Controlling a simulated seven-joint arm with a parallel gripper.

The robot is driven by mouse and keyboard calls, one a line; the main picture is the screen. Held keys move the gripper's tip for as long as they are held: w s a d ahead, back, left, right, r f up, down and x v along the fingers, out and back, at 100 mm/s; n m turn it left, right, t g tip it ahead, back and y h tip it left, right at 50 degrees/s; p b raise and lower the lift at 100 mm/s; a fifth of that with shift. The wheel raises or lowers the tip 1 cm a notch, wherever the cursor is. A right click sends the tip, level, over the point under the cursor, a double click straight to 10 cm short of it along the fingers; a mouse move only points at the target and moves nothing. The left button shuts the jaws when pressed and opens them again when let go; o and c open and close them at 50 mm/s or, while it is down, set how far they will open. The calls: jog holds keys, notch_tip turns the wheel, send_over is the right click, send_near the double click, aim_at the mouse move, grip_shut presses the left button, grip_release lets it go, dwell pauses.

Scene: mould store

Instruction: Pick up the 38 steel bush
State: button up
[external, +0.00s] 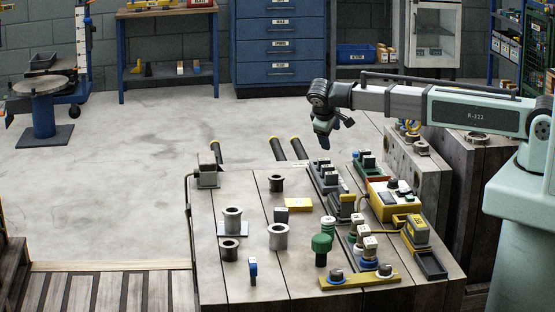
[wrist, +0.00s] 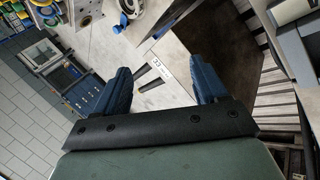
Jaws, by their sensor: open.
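Several flanged bushes stand on the wooden bench top (external: 255,290) in the external view. One steel bush (external: 232,219) stands on a pale plate at the left, and another steel bush (external: 278,237) stands right of it. A darker bush (external: 230,249) is in front, and a dark bush (external: 276,184) is farther back. I cannot read any size on them, so I cannot tell which is the 38. My gripper (external: 322,143) is open and empty, above the back of the bench and apart from all the bushes. Its blue fingers (wrist: 160,82) stand wide apart in the wrist view.
A green knob-like piece (external: 321,243), a yellow plate (external: 360,280) and a yellow box (external: 394,200) stand right of the bushes. A dark rack of labelled blocks (external: 327,178) lies near below my gripper. A small grey block (external: 207,174) is at the back left corner.

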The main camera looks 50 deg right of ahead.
jog(key=s+a+r+n+y, duration=0.2)
jog(key=a+n, duration=0.1)
jog(key=a, duration=1.1)
jog(key=s+a+r+n+y, duration=0.2)
jog(key=a+r, duration=0.1)
jog(key=a, duration=1.1)
jog(key=s+a+r+n+y, duration=0.1)
jog(key=s+a+n, duration=0.1)
jog(key=s+a, duration=0.45)
jog(key=s+a+r+n+y, duration=0.2)
jog(key=s+a, duration=0.1)
jog(key=a, duration=0.6)
jog(key=n+g+y, duration=0.1)
jog(key=n, duration=0.2)
send_over(278, 229)
jog(key=s, duration=0.2)
jog(key=f, duration=0.5)
jog(key=shift+w+f, duration=0.25)
jog(key=shift+f, duration=0.1)
jog(key=shift+w+a+f, duration=0.1)
jog(key=shift+a+f, duration=0.1)
jog(key=shift+f, duration=0.65)
jog(key=shift+w+a+f, duration=0.1)
jog(key=shift+a+f, duration=0.05)
jog(key=shift+f, duration=0.75)
jog(key=shift+w+a+f, duration=0.1)
jog(key=shift+a+f, duration=0.1)
jog(key=shift+f, duration=0.65)
jog(key=shift+c, duration=0.5)
jog(key=c, duration=1.1)
